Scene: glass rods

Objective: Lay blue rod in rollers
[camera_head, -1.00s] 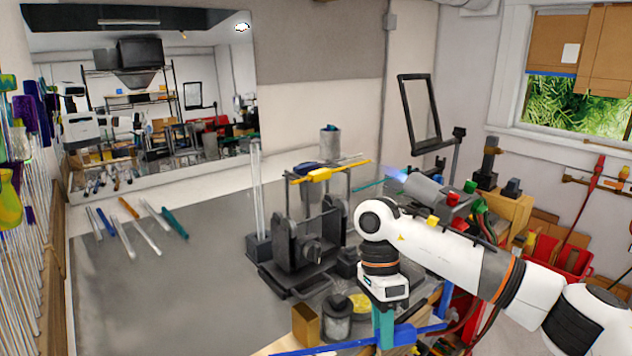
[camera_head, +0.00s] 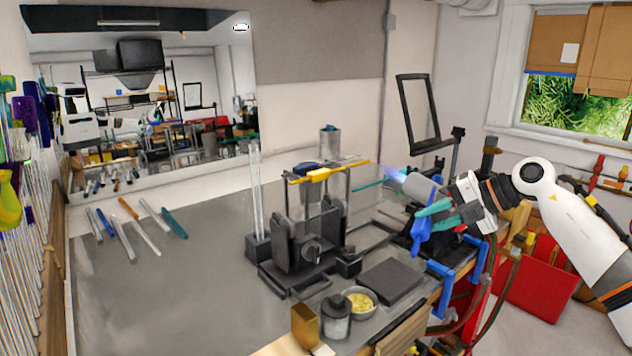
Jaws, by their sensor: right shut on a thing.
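The blue rod (camera_head: 421,238) is held in my right gripper (camera_head: 433,217). The teal fingers are shut on it, just in front of the torch. The rod looks strongly foreshortened, and the gripper covers part of it. A black stand (camera_head: 307,250) with two uprights is left of the gripper, with a yellow rod (camera_head: 322,174) across its top. I cannot make out for certain which parts are the rollers. The blue rod is apart from that stand. My left gripper is not in view.
The torch (camera_head: 421,189) has a blue flame at its left tip, close by my right gripper. Several glass rods (camera_head: 143,232) lie at the left. The table's left front is clear.

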